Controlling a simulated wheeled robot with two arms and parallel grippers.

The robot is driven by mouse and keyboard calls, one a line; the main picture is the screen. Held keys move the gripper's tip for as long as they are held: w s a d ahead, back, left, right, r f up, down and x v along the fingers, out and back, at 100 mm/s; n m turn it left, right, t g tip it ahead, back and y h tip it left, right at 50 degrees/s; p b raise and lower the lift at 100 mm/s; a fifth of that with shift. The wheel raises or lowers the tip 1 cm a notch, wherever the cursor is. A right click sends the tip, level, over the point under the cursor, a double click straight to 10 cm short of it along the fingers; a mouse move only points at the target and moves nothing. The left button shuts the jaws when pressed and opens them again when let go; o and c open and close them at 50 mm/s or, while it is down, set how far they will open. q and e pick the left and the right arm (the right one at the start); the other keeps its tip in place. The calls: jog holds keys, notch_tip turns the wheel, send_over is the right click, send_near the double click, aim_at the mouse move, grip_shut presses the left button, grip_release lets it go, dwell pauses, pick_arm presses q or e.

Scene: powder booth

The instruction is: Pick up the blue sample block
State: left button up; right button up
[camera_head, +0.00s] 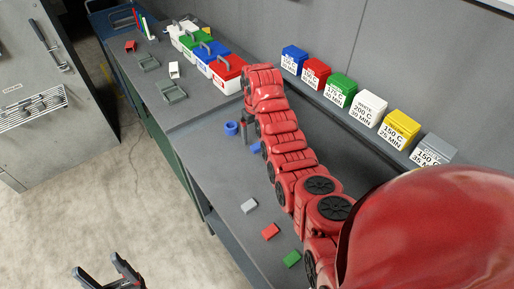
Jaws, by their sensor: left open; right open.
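The blue sample block (256,148) lies on the grey bench (222,180), partly hidden behind my red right arm. My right gripper (246,132) is at the far end of that arm, pointing down, just above and left of the block in the picture. Its fingers are small and partly covered by the arm; it is open, and I see nothing held. I cannot tell its exact height over the bench. My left gripper (108,272) is open and empty at the bottom left, over the floor and away from the bench.
A blue ring-like object (231,128) lies beside the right gripper. White (249,206), red (270,231) and green (292,259) blocks lie nearer along the bench. Labelled coloured boxes (342,91) line the back ledge. Handled boxes (228,72) stand at the far end.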

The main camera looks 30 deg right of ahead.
aim_at(256, 145)
jog(key=f, duration=0.1)
jog(key=f+p, duration=0.2)
jog(key=shift+s+f, duration=0.15)
jog(key=shift+s, duration=0.15)
jog(key=shift+w+f, duration=0.15)
jog(key=shift+f, duration=0.2)
grip_shut()
